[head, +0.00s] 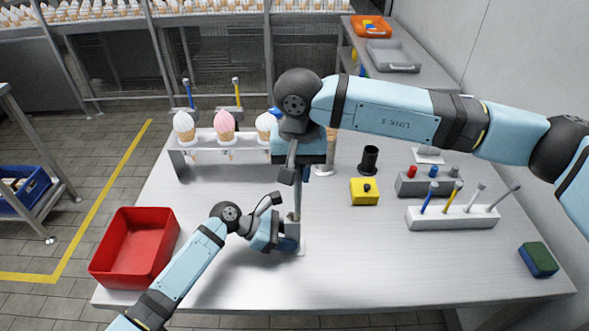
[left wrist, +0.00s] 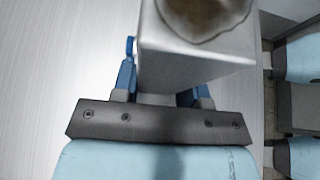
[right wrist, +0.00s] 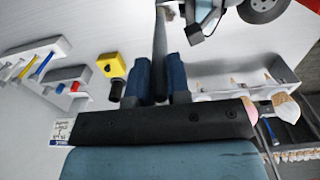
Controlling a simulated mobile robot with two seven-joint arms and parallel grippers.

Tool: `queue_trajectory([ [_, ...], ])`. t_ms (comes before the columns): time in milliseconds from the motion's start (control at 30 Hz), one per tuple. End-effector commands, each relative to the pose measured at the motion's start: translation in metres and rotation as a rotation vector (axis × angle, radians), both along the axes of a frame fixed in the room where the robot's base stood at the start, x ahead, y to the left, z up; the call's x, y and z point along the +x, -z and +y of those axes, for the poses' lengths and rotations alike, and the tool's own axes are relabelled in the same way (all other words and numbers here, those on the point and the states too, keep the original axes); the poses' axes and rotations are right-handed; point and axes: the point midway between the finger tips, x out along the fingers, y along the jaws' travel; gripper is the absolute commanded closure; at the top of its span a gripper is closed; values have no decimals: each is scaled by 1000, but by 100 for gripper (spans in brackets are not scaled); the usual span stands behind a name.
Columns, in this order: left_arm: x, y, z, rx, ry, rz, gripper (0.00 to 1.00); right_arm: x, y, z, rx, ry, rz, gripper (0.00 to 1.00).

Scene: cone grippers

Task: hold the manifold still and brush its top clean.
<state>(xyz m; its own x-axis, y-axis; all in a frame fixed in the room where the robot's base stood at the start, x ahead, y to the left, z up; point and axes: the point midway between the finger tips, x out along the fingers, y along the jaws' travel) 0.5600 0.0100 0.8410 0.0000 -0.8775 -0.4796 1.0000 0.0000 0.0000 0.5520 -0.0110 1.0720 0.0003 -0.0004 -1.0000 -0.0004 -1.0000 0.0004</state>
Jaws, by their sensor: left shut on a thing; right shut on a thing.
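The manifold (left wrist: 190,62) is a pale grey block between the blue fingers of my left gripper (left wrist: 160,85). A brown dirt patch (left wrist: 205,14) covers much of its top. In the head view my left gripper (head: 290,236) is shut on it low over the table, and the block is mostly hidden. My right gripper (head: 297,160) is above it, shut on a long grey tool, seemingly the brush (head: 297,198), pointing down towards the manifold. The brush (right wrist: 160,48) also shows between the fingers in the right wrist view. I cannot tell whether its tip touches the top.
A red bin (head: 135,248) stands at the left. Behind is a rack (head: 205,150) of ice cream cones. To the right are a black cup (head: 370,160), a yellow block (head: 364,192), a grey button box (head: 430,183), a white tool holder (head: 452,217) and a sponge (head: 538,260). The front table is clear.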

Motion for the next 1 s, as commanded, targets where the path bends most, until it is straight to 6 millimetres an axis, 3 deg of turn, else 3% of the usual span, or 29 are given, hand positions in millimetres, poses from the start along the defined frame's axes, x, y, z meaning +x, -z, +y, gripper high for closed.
queue_trajectory([
  [1000,0,0,0,0,1,0,82,16,1,23,1,0,-1,100],
])
